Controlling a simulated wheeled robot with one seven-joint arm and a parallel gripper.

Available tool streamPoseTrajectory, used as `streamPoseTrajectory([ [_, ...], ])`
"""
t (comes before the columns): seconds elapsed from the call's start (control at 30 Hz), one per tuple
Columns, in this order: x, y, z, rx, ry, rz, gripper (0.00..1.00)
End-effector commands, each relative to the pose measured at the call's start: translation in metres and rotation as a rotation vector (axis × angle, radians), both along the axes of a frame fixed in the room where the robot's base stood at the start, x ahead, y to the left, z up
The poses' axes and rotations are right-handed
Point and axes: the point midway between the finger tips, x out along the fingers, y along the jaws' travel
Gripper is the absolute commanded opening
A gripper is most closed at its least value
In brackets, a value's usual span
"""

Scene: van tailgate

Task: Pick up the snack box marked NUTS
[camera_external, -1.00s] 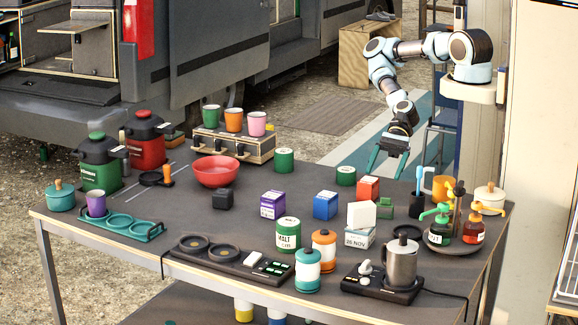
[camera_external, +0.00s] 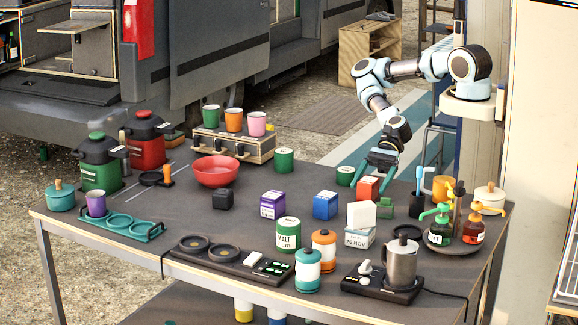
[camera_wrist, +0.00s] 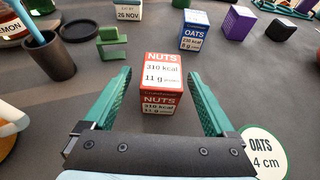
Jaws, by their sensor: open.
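The snack box marked NUTS (camera_wrist: 161,72) is red and white and stands upright on the dark table. In the wrist view it sits between and just beyond the two green fingers of my gripper (camera_wrist: 158,98), with a gap on each side. In the external view the red box (camera_external: 367,188) is at the right back of the table. My gripper (camera_external: 374,174) is open and empty, just behind and above it. The fingers partly overlap the box's far edge there.
A blue OATS box (camera_wrist: 194,30), a purple box (camera_wrist: 236,24) and a black cube (camera_wrist: 282,29) stand beyond. A green holder (camera_wrist: 114,43) and dark cup (camera_wrist: 49,58) are to the left. A green tin (camera_wrist: 265,152), lid reading OATS, is close by my right finger.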

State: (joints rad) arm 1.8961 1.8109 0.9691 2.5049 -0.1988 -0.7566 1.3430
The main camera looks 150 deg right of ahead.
Motion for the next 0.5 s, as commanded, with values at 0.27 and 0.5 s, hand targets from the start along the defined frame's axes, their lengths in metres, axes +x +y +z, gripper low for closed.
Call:
streamPoseTrajectory([
  [0.27,0.033,-0.001,-0.010,0.002,0.001,0.001,0.90],
  [0.5,0.035,-0.001,-0.013,0.001,0.000,0.002,0.90],
])
